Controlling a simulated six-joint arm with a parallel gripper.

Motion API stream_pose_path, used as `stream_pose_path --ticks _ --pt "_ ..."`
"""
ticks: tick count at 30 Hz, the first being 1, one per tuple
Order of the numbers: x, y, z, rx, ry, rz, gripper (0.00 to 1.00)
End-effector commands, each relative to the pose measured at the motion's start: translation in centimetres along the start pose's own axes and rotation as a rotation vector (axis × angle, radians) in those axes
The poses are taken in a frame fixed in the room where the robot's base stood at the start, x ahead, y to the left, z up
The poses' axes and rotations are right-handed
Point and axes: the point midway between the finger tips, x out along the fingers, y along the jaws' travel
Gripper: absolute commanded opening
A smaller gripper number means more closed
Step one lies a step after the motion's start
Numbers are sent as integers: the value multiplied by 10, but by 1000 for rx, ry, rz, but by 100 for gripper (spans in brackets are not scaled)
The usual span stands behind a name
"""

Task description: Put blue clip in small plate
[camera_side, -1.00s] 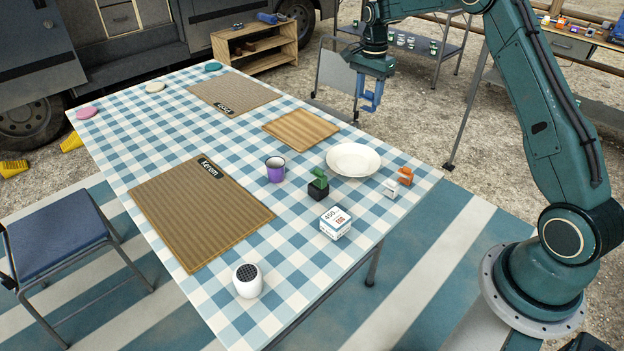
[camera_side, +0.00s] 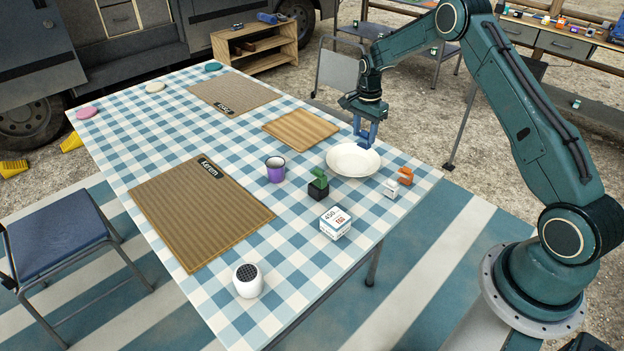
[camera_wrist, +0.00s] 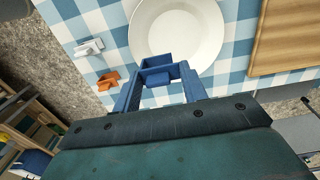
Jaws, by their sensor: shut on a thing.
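The small plate (camera_side: 353,161) is white and round and lies on the checked table near its right end; it also shows in the wrist view (camera_wrist: 207,30). My gripper (camera_side: 366,138) has blue fingers and points down just above the plate's back rim. In the wrist view my gripper (camera_wrist: 160,88) is shut on the blue clip (camera_wrist: 157,70), which sits between the fingertips and overlaps the near rim of the plate. In the side view the clip blends with the blue fingers.
An orange clip (camera_side: 405,175) and a white clip (camera_side: 390,188) lie right of the plate. A small potted plant (camera_side: 318,186), a purple mug (camera_side: 275,170) and a white box (camera_side: 335,223) stand nearby. A wooden board (camera_side: 300,129) lies left of the plate.

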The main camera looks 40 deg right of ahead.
Motion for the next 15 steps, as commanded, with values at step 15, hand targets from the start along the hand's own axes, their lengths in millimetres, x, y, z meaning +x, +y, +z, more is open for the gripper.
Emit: stream_pose_path --ticks 15 --pt "33 0 0 0 0 -1 21"
